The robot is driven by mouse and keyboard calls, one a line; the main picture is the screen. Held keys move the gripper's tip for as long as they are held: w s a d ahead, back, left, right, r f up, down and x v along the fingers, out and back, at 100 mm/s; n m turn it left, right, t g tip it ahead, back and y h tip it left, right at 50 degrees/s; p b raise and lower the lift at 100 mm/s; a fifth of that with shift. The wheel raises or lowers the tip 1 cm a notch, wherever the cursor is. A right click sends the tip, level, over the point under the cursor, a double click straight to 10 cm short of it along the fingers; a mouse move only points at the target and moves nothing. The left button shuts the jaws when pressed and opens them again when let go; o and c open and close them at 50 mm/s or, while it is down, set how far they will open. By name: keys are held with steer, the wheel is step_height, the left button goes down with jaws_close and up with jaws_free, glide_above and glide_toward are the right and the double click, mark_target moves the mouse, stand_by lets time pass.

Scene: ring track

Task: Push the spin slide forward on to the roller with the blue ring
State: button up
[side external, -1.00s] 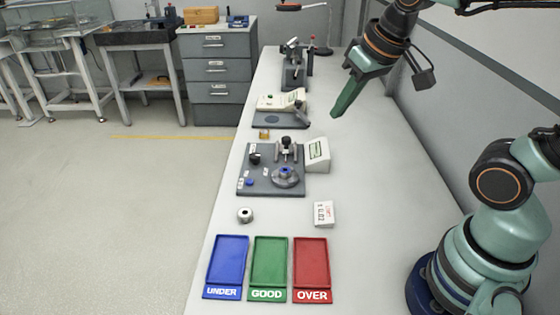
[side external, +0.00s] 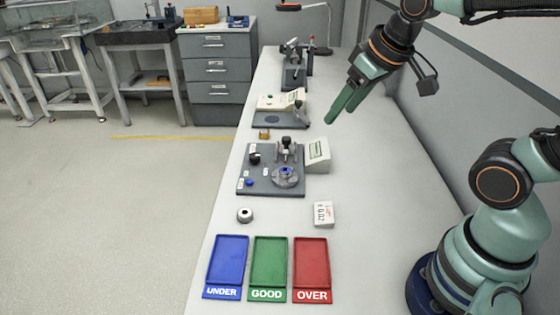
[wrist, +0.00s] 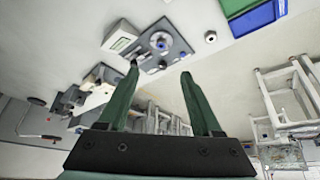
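A grey fixture plate (side external: 243,190) lies on the bench in the side view. On its right half, a blue ring (side external: 285,171) sits on a round grey part. Just behind it stands a black-knobbed slide mechanism (side external: 286,146), probably the spin slide; the roller cannot be made out separately. The blue ring also shows in the wrist view (wrist: 160,43). My gripper (side external: 336,113) hangs above the bench, behind and right of the plate, touching nothing. In the wrist view its two green fingers (wrist: 158,80) are apart with nothing between them.
A display box (side external: 318,153) stands at the plate's right edge. A black knob (side external: 254,159) is on its left half. A metal ring (side external: 245,215), a small sign (side external: 324,213) and blue, green and red trays (side external: 269,240) lie in front. Other devices (side external: 280,115) stand behind. The bench's right side is clear.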

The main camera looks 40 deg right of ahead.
steer(key=w+d+f, duration=0.3)
steer(key=w+d, duration=0.1)
steer(key=w, duration=0.8)
steer(key=g, duration=0.1)
glide_toward(288, 138)
steer(key=shift+h, duration=0.4)
steer(key=x, duration=0.5)
steer(key=a+x, duration=0.1)
steer(key=x, duration=0.2)
steer(key=shift+w+f, duration=0.1)
steer(key=shift+f, duration=0.15)
jaws_close()
steer(key=shift+d, duration=0.1)
steer(key=shift+d, duration=0.1)
